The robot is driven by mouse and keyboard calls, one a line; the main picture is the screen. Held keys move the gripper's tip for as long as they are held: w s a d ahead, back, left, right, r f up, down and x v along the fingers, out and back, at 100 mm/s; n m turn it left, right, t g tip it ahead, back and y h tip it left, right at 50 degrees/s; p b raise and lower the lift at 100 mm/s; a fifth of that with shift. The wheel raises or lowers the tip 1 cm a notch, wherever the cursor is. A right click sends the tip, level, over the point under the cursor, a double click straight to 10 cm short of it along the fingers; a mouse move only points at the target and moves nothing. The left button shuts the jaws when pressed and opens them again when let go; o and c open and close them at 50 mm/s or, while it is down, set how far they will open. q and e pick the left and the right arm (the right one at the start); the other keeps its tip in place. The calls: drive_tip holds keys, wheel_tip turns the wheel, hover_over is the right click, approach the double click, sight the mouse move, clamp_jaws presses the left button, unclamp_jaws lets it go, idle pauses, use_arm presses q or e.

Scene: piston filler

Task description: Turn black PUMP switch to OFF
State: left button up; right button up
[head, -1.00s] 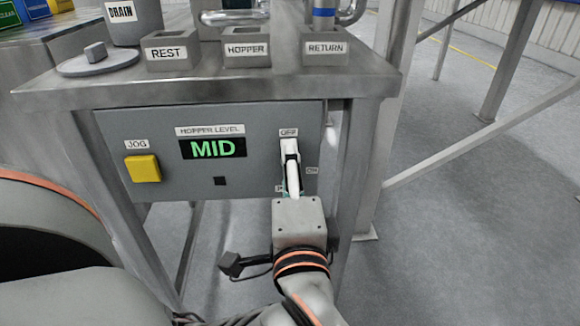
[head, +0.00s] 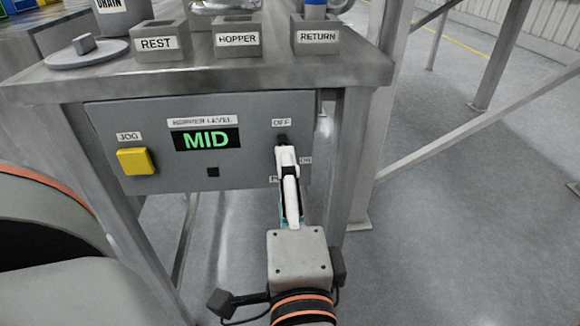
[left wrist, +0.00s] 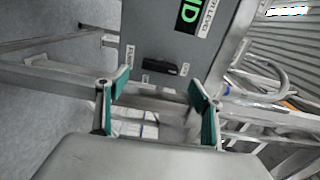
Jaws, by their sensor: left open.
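The black PUMP switch (head: 281,141) is on the right side of the grey control panel, just below the OFF label (head: 281,123). My left gripper (head: 287,152) is in front of it and hides its lower part and most of the PUMP label. In the left wrist view the black switch handle (left wrist: 159,67) shows whole, its long side lined up toward the OFF label (left wrist: 185,69). The open left fingers (left wrist: 160,88) stand wide apart on either side of the handle's line, with a gap to the panel and nothing between them. The ON label (head: 305,160) is at the right. My right gripper is not in view.
The panel also carries a yellow JOG button (head: 136,161) and a display (head: 207,139) reading MID. Above is a steel table edge (head: 200,84) with REST (head: 160,43), HOPPER (head: 238,39) and RETURN (head: 316,36) holders. A steel leg (head: 352,160) stands close to the right.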

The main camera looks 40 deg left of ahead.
use_arm(q)
drive_tip(key=v, duration=0.5)
drive_tip(key=shift+s+d, duration=0.3)
